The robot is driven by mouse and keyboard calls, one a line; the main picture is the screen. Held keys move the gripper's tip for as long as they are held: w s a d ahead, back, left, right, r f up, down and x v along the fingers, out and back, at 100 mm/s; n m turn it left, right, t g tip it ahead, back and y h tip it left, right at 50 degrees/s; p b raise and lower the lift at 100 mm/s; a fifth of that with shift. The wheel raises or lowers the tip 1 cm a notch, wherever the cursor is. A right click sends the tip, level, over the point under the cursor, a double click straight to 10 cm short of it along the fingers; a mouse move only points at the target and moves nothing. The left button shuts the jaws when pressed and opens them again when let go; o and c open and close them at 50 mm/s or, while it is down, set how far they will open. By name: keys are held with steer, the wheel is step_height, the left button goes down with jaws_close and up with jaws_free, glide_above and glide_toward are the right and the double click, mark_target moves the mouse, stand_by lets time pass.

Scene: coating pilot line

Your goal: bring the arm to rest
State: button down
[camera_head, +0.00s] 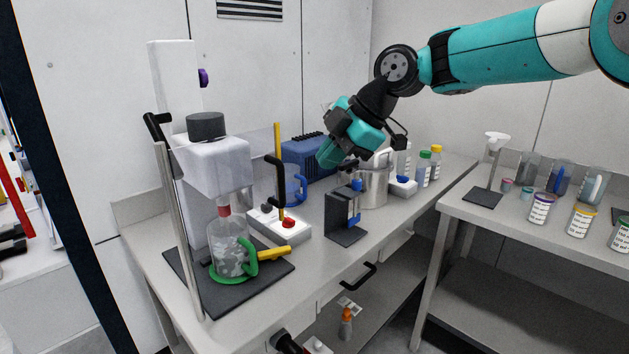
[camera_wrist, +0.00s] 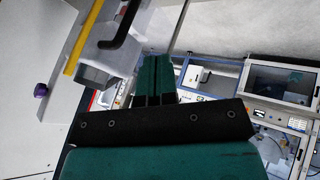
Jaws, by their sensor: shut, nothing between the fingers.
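My gripper (camera_head: 328,155) hangs at the end of my teal and black arm, above the middle of the steel bench (camera_head: 150,231). It points down and to the left. In the wrist view my gripper (camera_wrist: 155,62) shows its two teal fingers side by side, shut with nothing between them. In the head view the fingertips are small and partly dark against the blue box behind. The arm reaches in from the upper right and touches nothing that I can make out.
A white mixer (camera_head: 212,165) with a glass vessel stands on the left. A side table (camera_head: 480,215) holds beakers and jars at right.

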steer(key=s+d+f+m+h, duration=0.1)
steer(key=s+d+m, duration=0.3)
steer(key=s, duration=0.6)
steer(key=s+d+f+m+g+h, duration=0.1)
steer(key=s+d+f+m, duration=0.2)
steer(key=s+m, duration=0.4)
steer(key=s+d+f+m+g+h, duration=0.1)
steer(key=s+d+f+m, duration=0.2)
steer(key=s, duration=1.1)
steer(key=d+m, duration=0.2)
steer(key=m, duration=0.1)
steer(key=shift+s+d, duration=0.2)
steer(key=shift+s, duration=0.15)
